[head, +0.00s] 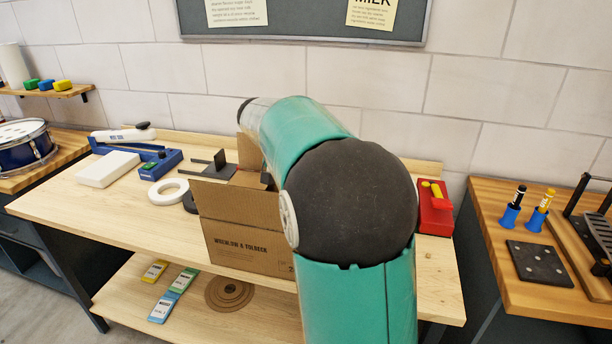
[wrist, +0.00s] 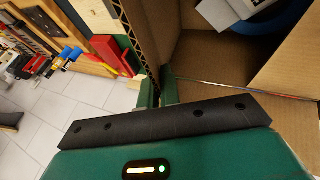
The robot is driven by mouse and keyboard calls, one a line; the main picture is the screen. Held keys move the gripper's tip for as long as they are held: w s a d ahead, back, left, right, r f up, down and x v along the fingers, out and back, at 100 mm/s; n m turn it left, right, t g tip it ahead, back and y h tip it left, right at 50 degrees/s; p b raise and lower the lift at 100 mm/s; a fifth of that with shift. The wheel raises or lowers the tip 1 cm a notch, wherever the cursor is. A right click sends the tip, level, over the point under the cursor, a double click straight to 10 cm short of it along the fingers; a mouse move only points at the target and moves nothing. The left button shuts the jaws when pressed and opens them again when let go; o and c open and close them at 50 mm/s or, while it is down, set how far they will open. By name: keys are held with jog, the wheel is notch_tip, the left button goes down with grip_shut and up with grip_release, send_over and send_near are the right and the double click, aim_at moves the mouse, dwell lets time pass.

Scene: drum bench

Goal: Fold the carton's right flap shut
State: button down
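The brown carton (head: 245,249) stands on the bench in the head view, its right side hidden behind my arm. Its near panel faces the camera and a piece of cardboard stands up at the back (head: 249,152). In the wrist view the carton's inside (wrist: 208,60) shows, with a white and blue thing in it. A cardboard panel with a corrugated edge, seemingly the right flap (wrist: 128,32), runs down to my gripper (wrist: 159,88). The two green fingers sit close together, with cardboard in the narrow gap between them. My gripper is hidden in the head view.
A red box (head: 434,213) stands right of the carton. A white ring (head: 168,191), a white block (head: 108,169) and a blue tool (head: 160,163) lie to the left. The bench's front left is clear. A separate bench (head: 550,260) with bottles stands at right.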

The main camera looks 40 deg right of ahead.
jog(key=c, duration=1.6)
grip_release()
jog(key=shift+w+a+f, duration=0.1)
jog(key=shift+w+f, duration=0.05)
jog(key=shift+f, duration=0.25)
jog(key=shift+c, duration=0.2)
jog(key=shift+s+r, duration=0.2)
jog(key=shift+w, duration=0.1)
jog(key=shift+a+r, duration=0.1)
jog(key=shift+r, duration=0.15)
jog(key=v, duration=1.3)
jog(key=shift+r, duration=0.15)
